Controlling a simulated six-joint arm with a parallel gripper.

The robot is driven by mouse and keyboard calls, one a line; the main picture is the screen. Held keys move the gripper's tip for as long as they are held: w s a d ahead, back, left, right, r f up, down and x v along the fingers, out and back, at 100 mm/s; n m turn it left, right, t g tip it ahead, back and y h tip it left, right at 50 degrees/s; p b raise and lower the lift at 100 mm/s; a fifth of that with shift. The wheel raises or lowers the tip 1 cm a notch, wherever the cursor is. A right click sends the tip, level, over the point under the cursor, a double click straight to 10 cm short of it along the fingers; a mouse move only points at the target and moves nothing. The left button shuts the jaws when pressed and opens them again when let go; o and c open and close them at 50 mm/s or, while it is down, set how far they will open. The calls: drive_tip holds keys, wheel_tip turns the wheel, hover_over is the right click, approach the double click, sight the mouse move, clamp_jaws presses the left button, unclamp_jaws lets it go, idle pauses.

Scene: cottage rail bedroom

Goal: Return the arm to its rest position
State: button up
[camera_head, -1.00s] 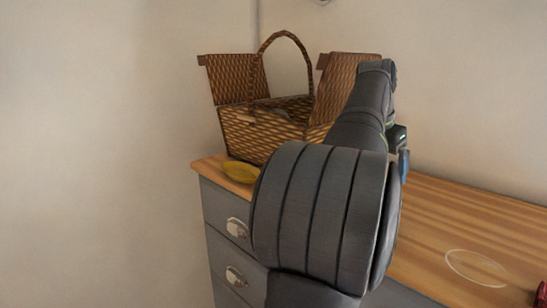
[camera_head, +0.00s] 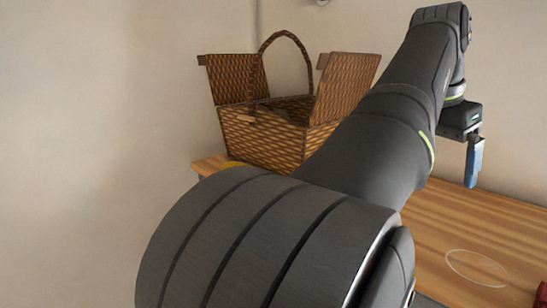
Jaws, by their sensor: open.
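My arm (camera_head: 385,140) reaches from the lower middle up to the upper right, in front of the dresser. My gripper (camera_head: 472,170) hangs at its end, pointing down, above the right part of the wooden top. One blue-tipped finger shows; it is seen from the side, and nothing shows held in it. It is well to the right of the wicker basket and apart from the top.
A wicker basket (camera_head: 258,135) with raised lids and an arched handle stands at the back left of the wooden top (camera_head: 485,225). A pale oval outline (camera_head: 476,266) and a red object (camera_head: 541,294) lie right.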

drive_tip(key=s+a+m, duration=0.2)
drive_tip(key=s, duration=0.4)
drive_tip(key=shift+g, duration=0.3)
drive_tip(key=w+a+f, duration=0.2)
drive_tip(key=w, duration=0.1)
drive_tip(key=w+a+f, duration=0.2)
drive_tip(key=w, duration=0.1)
drive_tip(key=w+a+f, duration=0.2)
drive_tip(key=w, duration=0.2)
drive_tip(key=shift+f, duration=1)
drive_tip(key=shift+o, duration=0.4)
drive_tip(key=shift+s, duration=0.15)
drive_tip(key=s+d+r+n+t+h, duration=0.1)
drive_tip(key=s+d+r+t+h, duration=0.2)
drive_tip(key=s, duration=1.1)
drive_tip(key=s+d+r+n+h, duration=0.1)
drive_tip(key=s+d+h, duration=0.3)
drive_tip(key=s, duration=1)
drive_tip(key=shift+h, duration=0.3)
drive_tip(key=x, duration=0.9)
drive_tip(key=shift+w+a+f, duration=0.2)
drive_tip(key=shift+w+f, duration=0.05)
